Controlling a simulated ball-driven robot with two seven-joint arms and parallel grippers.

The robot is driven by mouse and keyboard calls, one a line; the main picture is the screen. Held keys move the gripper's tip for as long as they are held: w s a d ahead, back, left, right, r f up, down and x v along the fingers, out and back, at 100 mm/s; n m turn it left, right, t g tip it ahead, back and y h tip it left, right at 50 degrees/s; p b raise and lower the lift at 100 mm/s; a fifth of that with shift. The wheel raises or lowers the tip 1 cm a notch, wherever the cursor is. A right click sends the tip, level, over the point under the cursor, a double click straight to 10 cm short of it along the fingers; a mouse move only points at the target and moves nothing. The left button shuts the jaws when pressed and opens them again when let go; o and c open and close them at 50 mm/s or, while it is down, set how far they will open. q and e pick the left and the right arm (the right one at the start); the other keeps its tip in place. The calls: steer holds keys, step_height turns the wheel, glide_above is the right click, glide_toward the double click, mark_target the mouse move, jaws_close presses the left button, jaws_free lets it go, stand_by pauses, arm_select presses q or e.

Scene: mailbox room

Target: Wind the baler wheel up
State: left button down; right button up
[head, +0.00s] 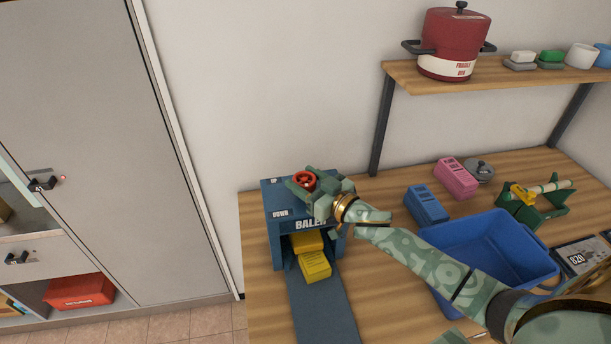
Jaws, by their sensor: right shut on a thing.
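The blue baler (281,228) stands at the left end of the wooden table, with an open front. Its red wheel (305,179) is on top. My right gripper (306,188) is at the wheel, its green fingers shut on it and partly covering it. Yellow blocks (315,266) lie in the baler's opening and at its mouth, where a dark blue ramp (322,312) runs forward. The press inside the baler is hidden.
A shelf (400,75) above carries a red pot (455,45). A grey cabinet (85,130) is at left.

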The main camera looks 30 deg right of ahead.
steer(key=shift+n+g+y, duration=0.3)
steer(key=shift+n+y, duration=0.2)
steer(key=shift+y, duration=0.3)
steer(key=o, duration=1)
steer(key=v, duration=1.6)
steer(key=shift+s, duration=0.1)
